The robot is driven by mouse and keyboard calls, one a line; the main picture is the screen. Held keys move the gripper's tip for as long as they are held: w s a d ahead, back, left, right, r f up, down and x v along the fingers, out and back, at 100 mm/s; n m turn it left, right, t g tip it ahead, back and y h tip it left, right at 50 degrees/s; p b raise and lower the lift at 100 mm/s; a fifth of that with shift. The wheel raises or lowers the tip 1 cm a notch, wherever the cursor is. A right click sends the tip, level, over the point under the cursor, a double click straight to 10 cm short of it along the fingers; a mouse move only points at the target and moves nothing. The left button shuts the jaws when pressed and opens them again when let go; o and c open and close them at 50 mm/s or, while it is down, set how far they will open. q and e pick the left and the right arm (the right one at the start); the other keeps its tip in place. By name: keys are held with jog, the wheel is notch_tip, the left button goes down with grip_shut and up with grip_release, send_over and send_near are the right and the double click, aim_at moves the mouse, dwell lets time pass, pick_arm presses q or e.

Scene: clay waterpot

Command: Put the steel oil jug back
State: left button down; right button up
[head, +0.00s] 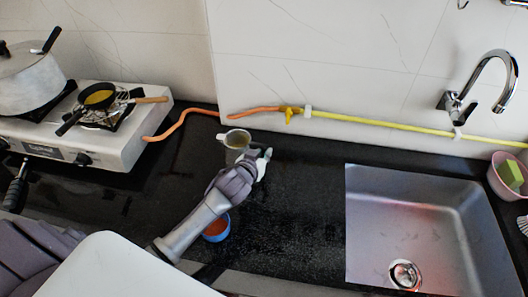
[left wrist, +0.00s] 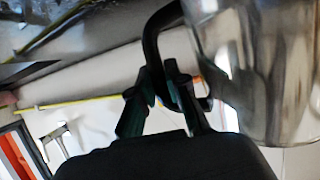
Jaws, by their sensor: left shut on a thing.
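The steel oil jug (head: 237,138) shows in the head view near the back of the black counter, between the stove and the sink. It looks upright, with liquid visible inside its rim. My left gripper (head: 262,162) is right beside it, and the hand hides the jug's lower part. In the left wrist view the shiny jug (left wrist: 262,65) fills the upper right. My left gripper (left wrist: 160,95) is shut on the jug's black handle there. I cannot tell whether the jug's base touches the counter. My right gripper is not in view.
A white gas stove (head: 120,150) with a large pot (head: 28,85) and a small pan (head: 98,97) stands left. A blue bowl (head: 217,229) sits under my left forearm. A steel sink (head: 400,220) lies right. An orange hose (head: 185,118) runs behind the jug.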

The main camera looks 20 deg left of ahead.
pick_arm(q)
jog(key=c, duration=1.5)
grip_release()
jog(key=shift+a+f, duration=0.1)
jog(key=o, duration=0.3)
jog(key=shift+o, duration=0.2)
jog(key=shift+s, duration=0.1)
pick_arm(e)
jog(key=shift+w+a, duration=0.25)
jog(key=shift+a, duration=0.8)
pick_arm(q)
jog(key=shift+s+r, duration=0.1)
jog(key=shift+r, duration=0.1)
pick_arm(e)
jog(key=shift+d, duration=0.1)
pick_arm(q)
jog(key=v, duration=1.1)
jog(key=shift+s+r+b, duration=0.2)
jog(key=shift+s+b, duration=0.1)
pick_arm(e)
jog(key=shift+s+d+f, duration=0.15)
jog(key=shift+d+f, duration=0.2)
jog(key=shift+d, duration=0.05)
